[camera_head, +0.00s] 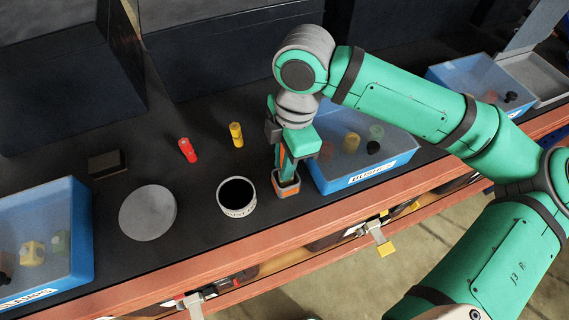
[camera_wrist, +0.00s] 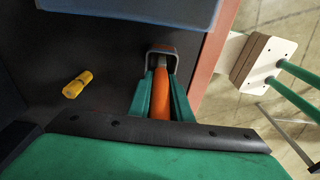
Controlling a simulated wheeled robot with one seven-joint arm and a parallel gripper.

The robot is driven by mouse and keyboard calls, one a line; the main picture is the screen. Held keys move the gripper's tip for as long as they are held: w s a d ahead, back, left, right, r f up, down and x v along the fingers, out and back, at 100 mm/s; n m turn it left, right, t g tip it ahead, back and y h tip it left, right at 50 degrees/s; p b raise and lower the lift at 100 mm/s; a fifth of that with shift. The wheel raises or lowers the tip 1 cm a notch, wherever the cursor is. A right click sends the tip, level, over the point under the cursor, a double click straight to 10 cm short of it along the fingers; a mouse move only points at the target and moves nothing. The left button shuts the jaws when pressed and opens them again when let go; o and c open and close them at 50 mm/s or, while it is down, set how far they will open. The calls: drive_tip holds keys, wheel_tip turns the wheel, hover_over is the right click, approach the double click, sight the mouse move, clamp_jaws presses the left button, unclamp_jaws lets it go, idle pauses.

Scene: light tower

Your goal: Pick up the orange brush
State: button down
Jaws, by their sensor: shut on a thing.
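The orange brush (camera_wrist: 160,100) lies between the two green fingers of my gripper (camera_wrist: 161,82) in the wrist view, and the fingers are shut on it. A dark, grey-rimmed end shows beyond the fingertips. In the head view my gripper (camera_head: 285,165) points down near the table's front edge, just left of the blue bin marked BUSHES. The lower part of the brush (camera_head: 287,186) shows orange and grey below the fingers. Its upper part is mostly hidden by the fingers. I cannot tell whether its lower end touches the table.
Further left are a grey disc (camera_head: 148,212) and a blue bin (camera_head: 82,240). Red (camera_head: 187,150) and yellow (camera_head: 236,134) pieces lie behind. The BUSHES bin (camera_head: 330,183) is close right.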

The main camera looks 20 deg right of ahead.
drive_tip(key=s+d+r, duration=0.3)
drive_tip(key=s+r, duration=0.8)
drive_tip(key=s, duration=0.2)
drive_tip(key=shift+s+r, duration=0.35)
drive_tip(key=shift+r, duration=0.05)
drive_tip(key=shift+d, duration=0.1)
idle(2.2)
